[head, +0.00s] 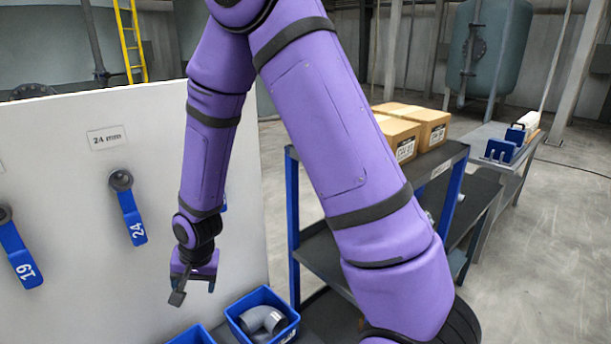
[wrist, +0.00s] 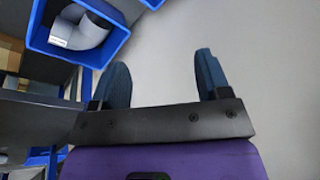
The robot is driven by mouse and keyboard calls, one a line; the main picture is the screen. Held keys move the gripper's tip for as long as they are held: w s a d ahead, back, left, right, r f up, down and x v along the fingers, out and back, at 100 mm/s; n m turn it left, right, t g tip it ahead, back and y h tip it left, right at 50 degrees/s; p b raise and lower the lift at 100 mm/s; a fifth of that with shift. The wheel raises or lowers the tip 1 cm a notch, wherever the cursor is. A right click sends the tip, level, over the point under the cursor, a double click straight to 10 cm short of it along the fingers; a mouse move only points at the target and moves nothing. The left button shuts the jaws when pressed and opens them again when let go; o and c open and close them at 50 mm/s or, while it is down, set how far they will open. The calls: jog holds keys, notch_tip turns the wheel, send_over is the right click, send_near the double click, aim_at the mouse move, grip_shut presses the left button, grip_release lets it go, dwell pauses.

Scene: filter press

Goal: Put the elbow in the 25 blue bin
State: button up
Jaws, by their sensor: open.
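A grey pipe elbow (head: 263,320) lies inside a blue bin (head: 235,309) at the bottom of the head view. No number is readable on this bin. In the wrist view the elbow (wrist: 82,30) and the bin (wrist: 110,48) show at upper left. My gripper (head: 193,294) is open and empty, above and to the left of that bin. In the wrist view its two dark fingers (wrist: 161,72) are spread, with only a pale surface between them. A second blue bin (head: 190,337) is partly cut off at the bottom edge; its contents are hidden.
A white panel (head: 70,225) stands left of my gripper, with blue-handled valves marked 19 (head: 22,262) and 24 (head: 130,210). A grey shelf cart (head: 325,240) with cardboard boxes (head: 405,138) stands right, partly behind my arm. A table (head: 500,165) stands farther back.

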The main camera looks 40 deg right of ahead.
jog(key=s+d+r+n+t+h, duration=0.15)
jog(key=s+d+r, duration=0.25)
jog(key=r, duration=0.7)
jog(key=s+d+r+n, duration=0.2)
jog(key=s+d+r, duration=0.2)
jog(key=r, duration=0.7)
jog(key=s+d+r+n, duration=0.1)
jog(key=s+r, duration=0.3)
jog(key=s, duration=0.4)
jog(key=s+d+r+n, duration=0.2)
jog(key=s+d+r, duration=0.2)
jog(key=s, duration=0.4)
jog(key=shift+s+r+t, duration=0.15)
jog(key=shift+r+t, duration=0.3)
jog(key=shift+r, duration=0.35)
